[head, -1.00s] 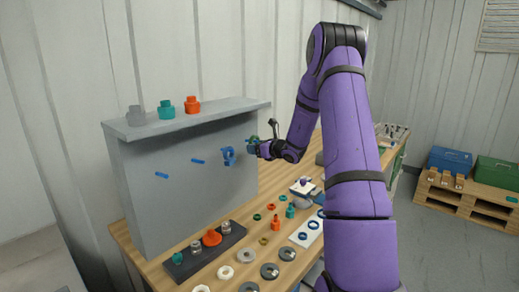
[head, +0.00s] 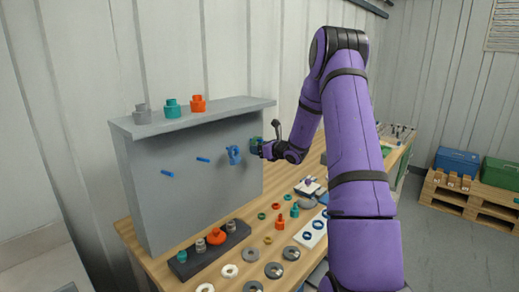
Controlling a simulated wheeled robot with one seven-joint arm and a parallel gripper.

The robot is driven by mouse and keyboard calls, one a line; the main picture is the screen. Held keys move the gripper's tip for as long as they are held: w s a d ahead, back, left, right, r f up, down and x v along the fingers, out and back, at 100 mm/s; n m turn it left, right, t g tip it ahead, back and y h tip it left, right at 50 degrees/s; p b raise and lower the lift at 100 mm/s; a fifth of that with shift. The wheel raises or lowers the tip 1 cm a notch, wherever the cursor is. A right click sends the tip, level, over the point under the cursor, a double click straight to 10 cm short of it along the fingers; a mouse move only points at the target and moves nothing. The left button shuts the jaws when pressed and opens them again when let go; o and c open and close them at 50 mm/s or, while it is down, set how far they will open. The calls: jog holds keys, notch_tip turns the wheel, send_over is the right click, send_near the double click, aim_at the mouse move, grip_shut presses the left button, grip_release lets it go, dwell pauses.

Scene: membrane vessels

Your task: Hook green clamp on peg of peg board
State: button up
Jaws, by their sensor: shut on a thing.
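The grey peg board (head: 190,215) stands upright at the left of the bench. Blue pegs stick out of its face: a left peg (head: 167,173) and a middle peg (head: 203,159), both bare. A blue clamp (head: 234,155) hangs to the right of them. My gripper (head: 258,147) is at the board's right end, beside the blue clamp. It is shut on a small dark green thing (head: 254,142), which looks like the green clamp. My gripper's fingers and most of the clamp are too small and covered to make out, and I cannot tell whether the clamp touches a peg.
Grey, teal and orange fittings (head: 171,108) stand on the board's top shelf. A dark rack (head: 183,268) with fittings sits at the board's foot. Several rings and fittings lie on the wooden bench (head: 240,256). Blue and green boxes (head: 453,161) stand on a pallet at right.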

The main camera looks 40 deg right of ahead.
jog(key=o, duration=1)
jog(key=shift+s, duration=0.1)
jog(key=v, duration=1)
jog(key=shift+s, duration=0.35)
jog(key=shift+r, duration=0.1)
